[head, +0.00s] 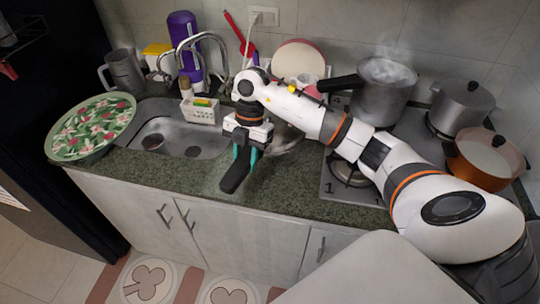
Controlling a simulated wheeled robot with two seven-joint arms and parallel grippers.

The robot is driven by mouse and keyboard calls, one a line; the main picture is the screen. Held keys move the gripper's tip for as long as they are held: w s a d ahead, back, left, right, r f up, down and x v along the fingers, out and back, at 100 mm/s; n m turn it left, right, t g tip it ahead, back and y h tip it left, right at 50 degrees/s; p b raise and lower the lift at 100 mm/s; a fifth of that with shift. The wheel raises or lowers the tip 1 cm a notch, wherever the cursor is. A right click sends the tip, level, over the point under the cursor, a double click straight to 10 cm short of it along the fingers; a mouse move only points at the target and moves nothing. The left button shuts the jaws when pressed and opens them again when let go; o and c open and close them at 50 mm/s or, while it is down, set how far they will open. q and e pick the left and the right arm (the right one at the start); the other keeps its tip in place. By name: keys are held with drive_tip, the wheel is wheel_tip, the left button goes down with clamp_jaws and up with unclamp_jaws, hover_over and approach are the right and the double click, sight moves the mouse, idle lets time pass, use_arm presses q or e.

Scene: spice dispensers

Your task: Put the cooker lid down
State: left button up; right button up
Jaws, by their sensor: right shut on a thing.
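My right gripper (244,154) reaches over the counter just right of the sink, fingers pointing down. It is shut on the black handle (236,173) of the cooker lid. The handle points toward the counter's front edge. A grey metal part that looks like the lid's disc (287,138) shows behind my gripper and arm, mostly hidden. I cannot tell whether the lid touches the counter. The open pressure cooker (382,95) steams on the stove at the back, its black handle pointing left. My left gripper is not in view.
The sink (190,136) lies left of the gripper, with a white caddy (201,111) at its back edge. A floral tray (92,127) is at the far left. An orange pot (486,160) and a grey pot (461,106) stand right. Counter (290,185) in front is clear.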

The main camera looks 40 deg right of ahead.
drive_tip(key=shift+d+m, duration=0.25)
drive_tip(key=shift+m, duration=0.35)
drive_tip(key=shift+d+f+m, duration=0.1)
drive_tip(key=shift+f+m, duration=0.15)
drive_tip(key=shift+m, duration=0.05)
drive_tip(key=shift+t, duration=0.3)
wheel_tip(320, 180, down, 5)
drive_tip(key=shift+w+f+p, duration=0.1)
drive_tip(key=shift+f+p, duration=0.05)
drive_tip(key=shift+p, duration=0.75)
drive_tip(key=shift+f+p, duration=0.45)
drive_tip(key=shift+f, duration=1.8)
drive_tip(key=o, duration=1)
drive_tip(key=shift+r, duration=0.1)
drive_tip(key=b+v, duration=0.2)
drive_tip(key=v, duration=0.9)
drive_tip(key=shift+d+r+b, duration=0.3)
drive_tip(key=shift+r+b, duration=0.05)
drive_tip(key=shift+b, duration=0.05)
